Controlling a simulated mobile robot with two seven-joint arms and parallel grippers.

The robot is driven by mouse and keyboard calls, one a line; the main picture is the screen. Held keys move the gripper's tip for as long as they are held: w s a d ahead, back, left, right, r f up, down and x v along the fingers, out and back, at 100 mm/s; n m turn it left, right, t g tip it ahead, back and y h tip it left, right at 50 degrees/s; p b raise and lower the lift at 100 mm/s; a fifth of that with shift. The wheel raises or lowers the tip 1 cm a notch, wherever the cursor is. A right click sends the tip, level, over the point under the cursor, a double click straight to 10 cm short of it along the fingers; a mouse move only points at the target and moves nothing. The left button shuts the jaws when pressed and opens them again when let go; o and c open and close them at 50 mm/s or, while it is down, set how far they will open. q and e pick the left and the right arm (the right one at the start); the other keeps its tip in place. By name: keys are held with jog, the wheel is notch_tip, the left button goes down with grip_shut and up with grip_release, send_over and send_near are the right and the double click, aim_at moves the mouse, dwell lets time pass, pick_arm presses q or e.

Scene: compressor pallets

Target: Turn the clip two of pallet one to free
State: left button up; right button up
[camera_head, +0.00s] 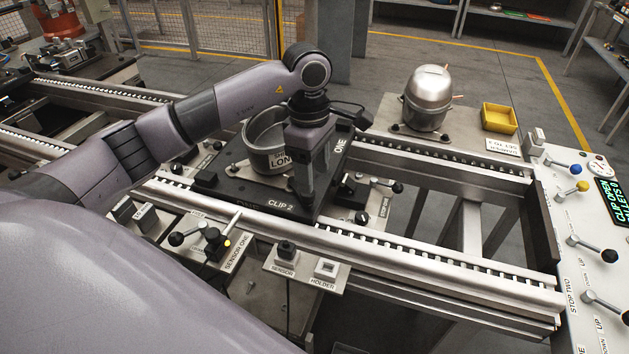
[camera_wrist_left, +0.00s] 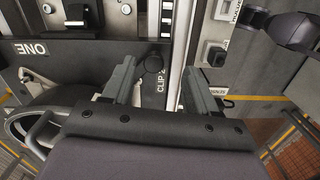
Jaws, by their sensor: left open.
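Pallet one (camera_head: 232,188) is a dark plate on the roller conveyor, with a metal pot-shaped housing (camera_head: 262,135) standing on it. A "CLIP 2" label shows on its front edge. My left gripper (camera_head: 303,205) points down over that edge, just right of the label, and hides part of the plate. No contact shows. The clip is hidden in the head view. My right gripper is not in view.
Sensor and holder blocks (camera_head: 305,268) sit along the conveyor's front rail. Small black-knobbed levers stand near the pallet. A silver compressor (camera_head: 429,98) and a yellow bin (camera_head: 498,118) are behind. A control panel (camera_head: 596,245) with levers is at right. The right conveyor stretch is clear.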

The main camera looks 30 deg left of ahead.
pick_arm(q)
jog(key=shift+w+a+r+y, duration=0.2)
jog(key=shift+a+y, duration=0.1)
jog(key=shift+a, duration=0.35)
jog(key=shift+a+f, duration=0.15)
jog(key=shift+f, duration=0.1)
jog(key=shift+f+p, duration=0.5)
jog(key=shift+f, duration=2.65)
grip_shut()
